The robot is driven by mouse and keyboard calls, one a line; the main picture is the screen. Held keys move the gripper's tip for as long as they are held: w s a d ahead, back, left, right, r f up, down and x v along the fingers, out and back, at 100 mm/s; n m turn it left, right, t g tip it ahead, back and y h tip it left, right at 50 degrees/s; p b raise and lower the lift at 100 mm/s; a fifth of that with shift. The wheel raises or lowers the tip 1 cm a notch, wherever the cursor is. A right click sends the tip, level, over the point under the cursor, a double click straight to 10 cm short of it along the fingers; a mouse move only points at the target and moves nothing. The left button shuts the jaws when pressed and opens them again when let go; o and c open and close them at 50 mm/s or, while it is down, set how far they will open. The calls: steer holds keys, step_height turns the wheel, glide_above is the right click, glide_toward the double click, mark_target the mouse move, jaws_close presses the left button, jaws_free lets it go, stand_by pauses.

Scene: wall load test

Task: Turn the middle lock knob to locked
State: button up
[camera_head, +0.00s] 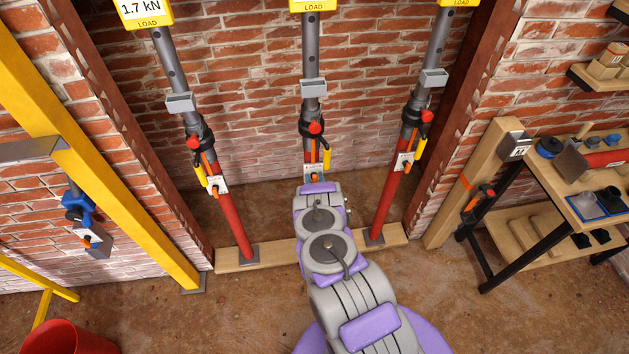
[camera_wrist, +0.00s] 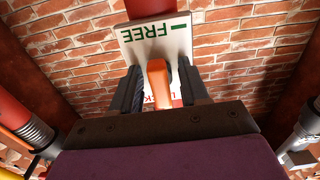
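The middle prop (camera_head: 311,60) stands upright between two others, with a red ball handle (camera_head: 315,128) and a white plate (camera_head: 310,169) low on it. In the wrist view the plate (camera_wrist: 135,36) shows FREE in green, upside down, with a green mark. Red lettering below it is mostly hidden. The orange lock knob (camera_wrist: 158,82) stands in front of the plate, between the two dark fingers of my gripper (camera_wrist: 160,94). Narrow gaps show on both sides of the knob, so the fingers look open around it. In the head view my arm hides the gripper.
Left (camera_head: 236,222) and right (camera_head: 385,205) red-based props flank the middle one on a wooden sill (camera_head: 232,258). A yellow post (camera_head: 125,200) and red bucket (camera_head: 66,340) are at left. A workbench (camera_head: 560,190) with tools stands at right. Floor in front is open.

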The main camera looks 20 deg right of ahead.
steer(key=v, duration=1.7)
steer(key=shift+b, duration=0.35)
steer(key=shift+s+a, duration=0.1)
steer(key=shift+a, duration=0.05)
stand_by(0.7)
